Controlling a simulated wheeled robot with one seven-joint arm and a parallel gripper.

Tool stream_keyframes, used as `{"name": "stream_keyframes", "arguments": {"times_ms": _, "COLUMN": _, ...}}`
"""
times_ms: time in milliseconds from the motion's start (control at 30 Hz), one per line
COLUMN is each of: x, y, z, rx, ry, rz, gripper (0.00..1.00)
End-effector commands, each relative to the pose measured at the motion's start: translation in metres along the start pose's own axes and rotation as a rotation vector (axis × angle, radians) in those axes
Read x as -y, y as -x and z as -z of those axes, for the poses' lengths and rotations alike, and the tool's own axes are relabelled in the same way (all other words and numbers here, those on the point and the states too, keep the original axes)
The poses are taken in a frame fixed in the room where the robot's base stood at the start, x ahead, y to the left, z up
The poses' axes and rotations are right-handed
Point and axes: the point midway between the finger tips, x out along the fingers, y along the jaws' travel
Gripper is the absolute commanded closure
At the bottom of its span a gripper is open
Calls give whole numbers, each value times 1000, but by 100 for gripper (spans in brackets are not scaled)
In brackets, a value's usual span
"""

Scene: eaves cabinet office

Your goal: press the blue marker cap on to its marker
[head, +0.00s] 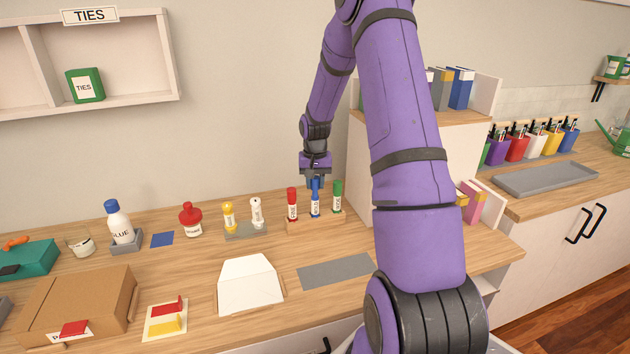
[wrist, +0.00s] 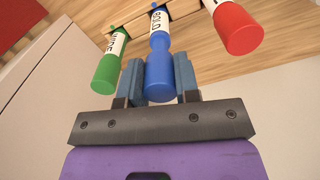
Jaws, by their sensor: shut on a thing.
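The blue marker (head: 315,207) stands upright in a wooden holder (head: 330,219), between a red marker (head: 292,204) and a green marker (head: 337,197). The blue cap (wrist: 159,72) is on top of the blue marker in the wrist view, above its white label (wrist: 159,22). My gripper (head: 315,182) points down over the blue marker. Its two fingers are on either side of the blue cap and shut on it. I cannot tell whether the cap is fully seated, as the join is too small to see.
The red marker (wrist: 238,27) and green marker (wrist: 109,68) stand close on both sides of my fingers. A yellow and a white glue-like tube stand left on a grey base (head: 245,232). A bookcase (head: 362,165) rises close on the right. A grey mat (head: 335,271) lies clear in front.

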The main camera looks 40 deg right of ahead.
Motion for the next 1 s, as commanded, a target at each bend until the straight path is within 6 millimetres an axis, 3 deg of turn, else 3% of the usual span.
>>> {"name": "stream_keyframes", "arguments": {"times_ms": 1000, "x": 0, "y": -22, "z": 0, "rx": 0, "ry": 0, "rz": 0, "gripper": 92}}
